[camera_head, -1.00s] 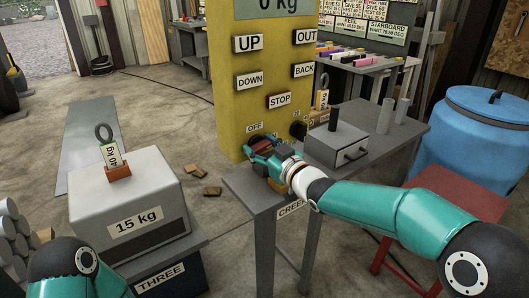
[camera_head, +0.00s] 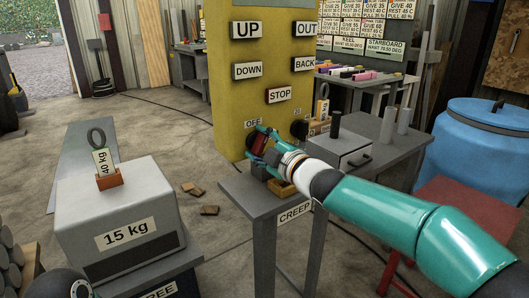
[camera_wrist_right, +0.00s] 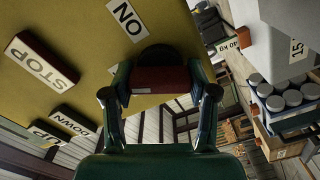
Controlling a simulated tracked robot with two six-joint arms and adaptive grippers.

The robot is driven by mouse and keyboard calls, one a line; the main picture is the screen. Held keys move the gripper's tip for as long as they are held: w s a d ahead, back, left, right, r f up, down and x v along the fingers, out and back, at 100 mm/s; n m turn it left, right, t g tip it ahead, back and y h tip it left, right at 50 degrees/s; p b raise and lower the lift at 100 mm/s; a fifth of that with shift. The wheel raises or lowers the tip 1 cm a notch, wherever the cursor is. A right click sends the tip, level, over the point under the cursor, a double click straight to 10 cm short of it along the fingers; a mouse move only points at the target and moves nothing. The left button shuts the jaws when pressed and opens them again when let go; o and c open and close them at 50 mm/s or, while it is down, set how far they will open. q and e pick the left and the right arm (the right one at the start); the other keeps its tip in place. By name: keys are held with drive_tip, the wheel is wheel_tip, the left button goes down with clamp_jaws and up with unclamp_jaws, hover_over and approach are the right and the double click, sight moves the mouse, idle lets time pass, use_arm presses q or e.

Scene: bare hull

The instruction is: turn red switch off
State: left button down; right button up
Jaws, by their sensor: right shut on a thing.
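The red switch (camera_head: 258,142) is a bar-shaped handle low on the yellow panel (camera_head: 229,95), below an OFF label (camera_head: 252,123). My right gripper (camera_head: 262,146) is shut on the switch. In the right wrist view the red handle (camera_wrist_right: 160,80) lies across between the two fingers of the right gripper (camera_wrist_right: 158,92), with a dark round base behind it. An ON label (camera_wrist_right: 128,20) is on the panel beyond it. My left gripper is out of view; only part of my left arm shows at the bottom left.
A grey bench marked CREEP (camera_head: 295,213) stands close under my right gripper, with a grey box (camera_head: 339,152) on it. A black knob (camera_head: 300,129) is right of the switch. A 15 kg block (camera_head: 120,215) stands at left, a blue barrel (camera_head: 485,150) at right.

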drive_tip(key=n+b, duration=0.1)
drive_tip(key=n, duration=0.2)
drive_tip(key=shift+b, duration=0.3)
drive_tip(key=shift+n+b, duration=0.4)
drive_tip(key=shift+n, duration=0.9)
drive_tip(key=shift+a+f, duration=0.1)
drive_tip(key=o, duration=1.2)
drive_tip(key=shift+c, duration=0.2)
